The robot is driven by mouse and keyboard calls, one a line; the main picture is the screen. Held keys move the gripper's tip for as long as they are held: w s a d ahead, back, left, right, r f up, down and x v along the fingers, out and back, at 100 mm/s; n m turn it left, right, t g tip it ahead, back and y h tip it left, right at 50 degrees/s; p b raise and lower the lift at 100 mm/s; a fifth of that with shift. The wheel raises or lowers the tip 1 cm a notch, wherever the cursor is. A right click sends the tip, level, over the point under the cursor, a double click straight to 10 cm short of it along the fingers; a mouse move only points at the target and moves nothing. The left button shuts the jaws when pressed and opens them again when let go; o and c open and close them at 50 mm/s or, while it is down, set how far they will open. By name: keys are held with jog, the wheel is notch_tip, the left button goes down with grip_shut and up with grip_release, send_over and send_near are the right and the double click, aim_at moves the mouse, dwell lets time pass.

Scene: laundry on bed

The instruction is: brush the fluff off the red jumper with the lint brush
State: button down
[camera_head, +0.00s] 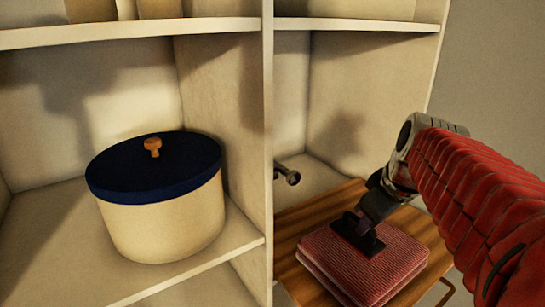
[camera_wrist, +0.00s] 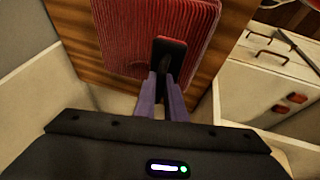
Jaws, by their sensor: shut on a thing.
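The red jumper (camera_head: 340,268) lies folded in a ribbed stack on a wooden board in the head view. It also shows at the top of the wrist view (camera_wrist: 120,40). The dark lint brush (camera_head: 352,228) lies flat against the jumper's top, near its back edge. My gripper (camera_head: 370,218) is shut on the brush and reaches down to it from the right. In the wrist view my two purple-grey fingers (camera_wrist: 160,92) close on the near end of the brush (camera_wrist: 168,55). I cannot make out any fluff on the jumper.
The wooden board (camera_head: 420,222) juts from a pale shelf unit, whose upright (camera_head: 268,150) stands left of the jumper. A cream pot with a dark blue lid (camera_head: 155,165) sits in the left compartment. A pale cabinet (camera_wrist: 255,85) shows right in the wrist view.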

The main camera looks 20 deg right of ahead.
jog(key=shift+r, duration=1.35)
